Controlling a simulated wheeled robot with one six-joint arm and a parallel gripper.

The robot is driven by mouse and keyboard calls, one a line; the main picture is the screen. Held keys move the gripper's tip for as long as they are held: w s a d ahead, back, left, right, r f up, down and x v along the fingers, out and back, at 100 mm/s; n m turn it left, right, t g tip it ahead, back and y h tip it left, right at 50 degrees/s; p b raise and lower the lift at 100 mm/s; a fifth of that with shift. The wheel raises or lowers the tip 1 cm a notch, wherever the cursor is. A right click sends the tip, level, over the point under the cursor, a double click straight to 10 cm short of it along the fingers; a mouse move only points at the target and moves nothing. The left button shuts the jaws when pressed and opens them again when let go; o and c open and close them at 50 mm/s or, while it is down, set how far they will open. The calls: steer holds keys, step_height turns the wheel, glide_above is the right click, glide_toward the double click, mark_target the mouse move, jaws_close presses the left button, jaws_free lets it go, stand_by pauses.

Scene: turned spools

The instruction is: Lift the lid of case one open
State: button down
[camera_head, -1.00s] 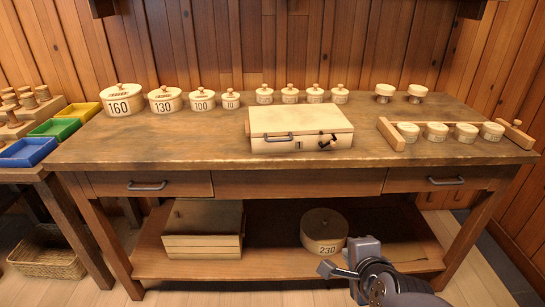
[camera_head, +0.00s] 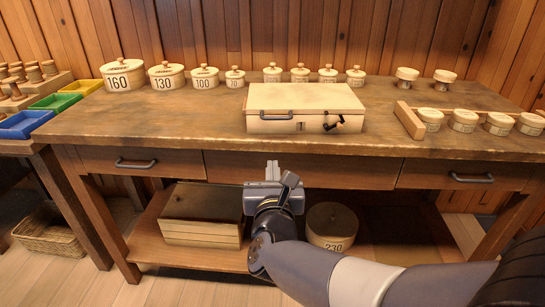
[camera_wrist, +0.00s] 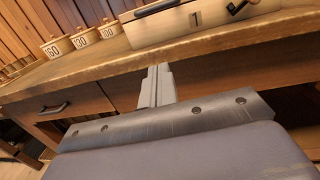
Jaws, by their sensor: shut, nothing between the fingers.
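Case one (camera_head: 301,108) is a pale wooden box on the workbench, its lid closed. Its front carries the mark 1, a dark bar handle at the left and a small dark latch (camera_head: 335,124) at the right. It also shows in the wrist view (camera_wrist: 190,22), cut off by the top edge. My gripper (camera_head: 272,170) is shut and empty. It is below and in front of the case, level with the drawer fronts and touching nothing I can make out. In the wrist view the closed fingers (camera_wrist: 157,84) point toward the bench edge below the case.
The workbench (camera_head: 190,130) has round lidded boxes, such as the one marked 160 (camera_head: 129,75), along its back. A rack with several tubs (camera_head: 463,120) stands at the right. Drawers with handles (camera_head: 136,163) line the front. Bare top lies left of the case.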

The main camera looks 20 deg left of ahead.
steer(key=x, duration=0.8)
steer(key=shift+w+f, duration=0.1)
steer(key=shift+w, duration=0.25)
steer(key=shift+w+a+r+p, duration=0.1)
steer(key=shift+w+r+p, duration=0.15)
steer(key=shift+r, duration=0.8)
steer(key=shift+w+a+r+p, duration=0.1)
steer(key=shift+r+p, duration=0.15)
steer(key=shift+r, duration=0.75)
